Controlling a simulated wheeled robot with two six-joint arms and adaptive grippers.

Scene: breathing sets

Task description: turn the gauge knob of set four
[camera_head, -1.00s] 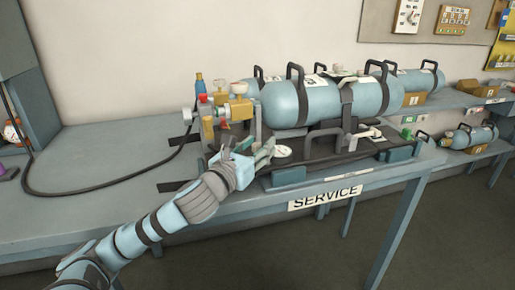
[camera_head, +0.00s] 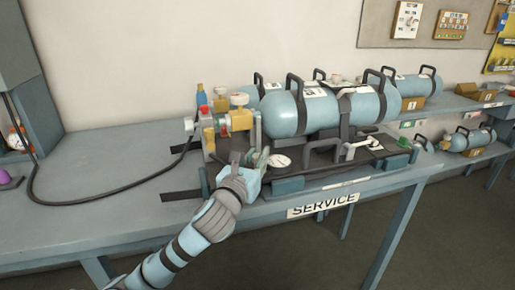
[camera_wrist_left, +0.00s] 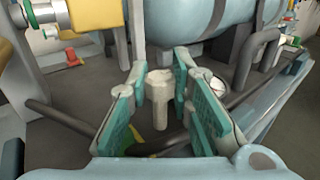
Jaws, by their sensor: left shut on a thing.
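A breathing set with a blue cylinder (camera_head: 318,112) lies in its dark frame on the bench marked SERVICE. A round white gauge dial (camera_head: 280,161) sits at its near left part, and its edge also shows in the left wrist view (camera_wrist_left: 217,83). My left gripper (camera_head: 257,159) is just left of the dial. In the left wrist view, a pale grey knob (camera_wrist_left: 159,97) stands between the teal pads of my left gripper (camera_wrist_left: 160,80), which is shut on it. The set's number is too small to read. My right gripper is not in view.
A yellow block with red and white knobs (camera_head: 240,121) stands at the set's left end. A black hose (camera_head: 100,190) loops across the bench's left side. More cylinders (camera_head: 468,138) lie on the shelves at right. The bench front left is clear.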

